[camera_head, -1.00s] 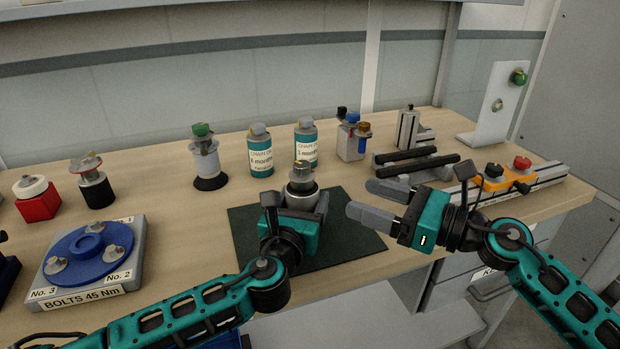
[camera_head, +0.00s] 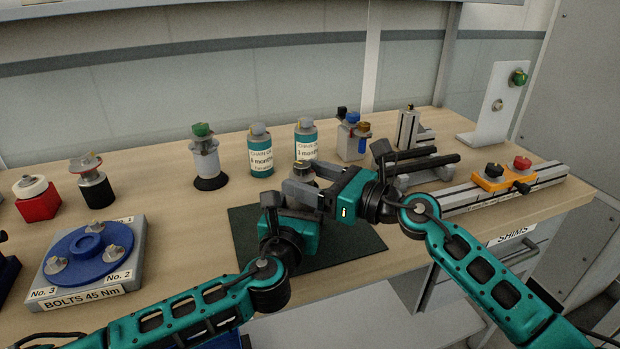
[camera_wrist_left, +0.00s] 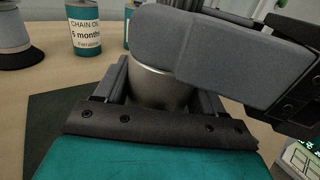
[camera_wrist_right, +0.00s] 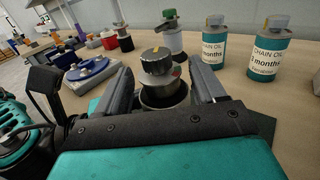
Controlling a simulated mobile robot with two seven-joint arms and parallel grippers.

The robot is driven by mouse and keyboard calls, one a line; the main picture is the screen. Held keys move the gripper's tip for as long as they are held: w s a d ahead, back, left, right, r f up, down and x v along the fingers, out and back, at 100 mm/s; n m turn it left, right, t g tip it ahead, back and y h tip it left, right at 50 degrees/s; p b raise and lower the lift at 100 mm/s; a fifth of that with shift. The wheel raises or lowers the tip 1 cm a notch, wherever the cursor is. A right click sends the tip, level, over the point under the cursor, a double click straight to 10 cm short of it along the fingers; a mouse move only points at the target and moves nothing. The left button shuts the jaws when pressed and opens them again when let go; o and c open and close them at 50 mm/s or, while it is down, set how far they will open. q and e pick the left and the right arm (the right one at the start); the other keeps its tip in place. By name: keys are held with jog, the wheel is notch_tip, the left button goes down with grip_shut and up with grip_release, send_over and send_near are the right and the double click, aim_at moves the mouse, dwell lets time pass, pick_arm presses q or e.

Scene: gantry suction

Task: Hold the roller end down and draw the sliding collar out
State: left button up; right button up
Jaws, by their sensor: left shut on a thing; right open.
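The metal roller piece stands upright on the dark green mat (camera_head: 350,243); its grey top knob (camera_wrist_right: 157,62) and the collar below (camera_wrist_right: 163,92) show in the right wrist view. My left gripper (camera_head: 298,208) is shut on its lower metal body (camera_wrist_left: 155,88), one finger on each side. My right gripper (camera_head: 304,186) is open, with its fingers either side of the upper part; contact cannot be told. In the left wrist view a right finger (camera_wrist_left: 220,55) covers the upper part. In the head view my grippers hide most of the piece.
Two chain oil cans (camera_head: 261,152) (camera_head: 306,140) stand behind the piece. A green-topped spool (camera_head: 205,160) is behind left. The blue bolt plate (camera_head: 87,252) lies at left. A rail with an orange block (camera_head: 495,180) lies at right. The mat's front is clear.

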jog(key=shift+c, duration=0.3)
grip_shut()
dwell(0.3)
